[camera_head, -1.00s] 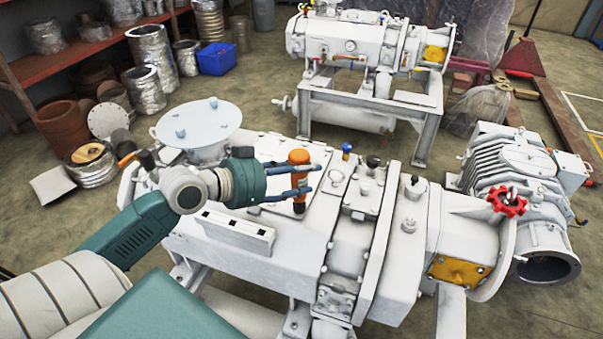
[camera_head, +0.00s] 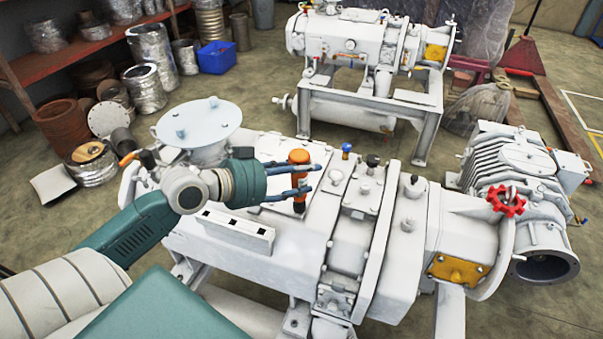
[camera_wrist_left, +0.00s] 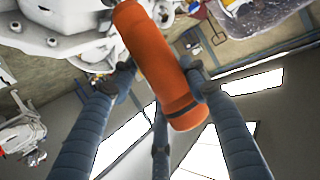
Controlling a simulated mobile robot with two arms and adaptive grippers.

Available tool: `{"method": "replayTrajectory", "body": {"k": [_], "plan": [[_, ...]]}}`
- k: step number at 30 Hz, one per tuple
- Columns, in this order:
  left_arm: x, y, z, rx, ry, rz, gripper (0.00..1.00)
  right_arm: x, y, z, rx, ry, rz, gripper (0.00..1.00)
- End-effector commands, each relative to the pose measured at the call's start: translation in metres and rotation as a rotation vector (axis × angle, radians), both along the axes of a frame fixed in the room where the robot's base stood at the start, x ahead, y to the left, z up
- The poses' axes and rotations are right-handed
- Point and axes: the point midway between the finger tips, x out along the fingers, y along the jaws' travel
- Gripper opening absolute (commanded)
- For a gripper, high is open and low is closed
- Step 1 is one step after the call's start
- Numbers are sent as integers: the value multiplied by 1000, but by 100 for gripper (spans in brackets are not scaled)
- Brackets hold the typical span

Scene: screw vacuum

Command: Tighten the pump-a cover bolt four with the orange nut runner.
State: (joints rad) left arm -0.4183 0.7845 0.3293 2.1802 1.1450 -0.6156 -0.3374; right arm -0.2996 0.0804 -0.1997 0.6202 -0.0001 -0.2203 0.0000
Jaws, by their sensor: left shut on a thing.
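The orange nut runner (camera_head: 299,157) stands upright over a flat square cover plate (camera_head: 283,196) on the white pump in the head view. My left gripper (camera_head: 303,182) is shut on the nut runner, with its blue fingers on either side of it. The nut runner's orange body (camera_wrist_left: 155,65) also shows large in the left wrist view, between the fingers of my left gripper (camera_wrist_left: 158,82). The tool's lower dark end is near the plate; I cannot tell whether it touches a bolt. The cover bolts are too small to tell apart. My right gripper is not in view.
A round flanged lid (camera_head: 199,122) stands on the pump behind my left wrist. A red handwheel (camera_head: 506,201) and a yellow plate (camera_head: 458,270) are on the pump's right part. A second white pump (camera_head: 365,45) stands behind, with open floor between.

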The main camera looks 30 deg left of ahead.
Motion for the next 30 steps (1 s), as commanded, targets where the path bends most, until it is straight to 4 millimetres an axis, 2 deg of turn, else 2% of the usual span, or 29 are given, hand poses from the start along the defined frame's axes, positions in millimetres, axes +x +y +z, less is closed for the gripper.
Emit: {"method": "replayTrajectory", "body": {"k": [13,30], "plan": [[1,0,2,0,-5,0,0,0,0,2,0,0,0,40],[1,0,-8,0,-5,0,0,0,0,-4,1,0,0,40]]}}
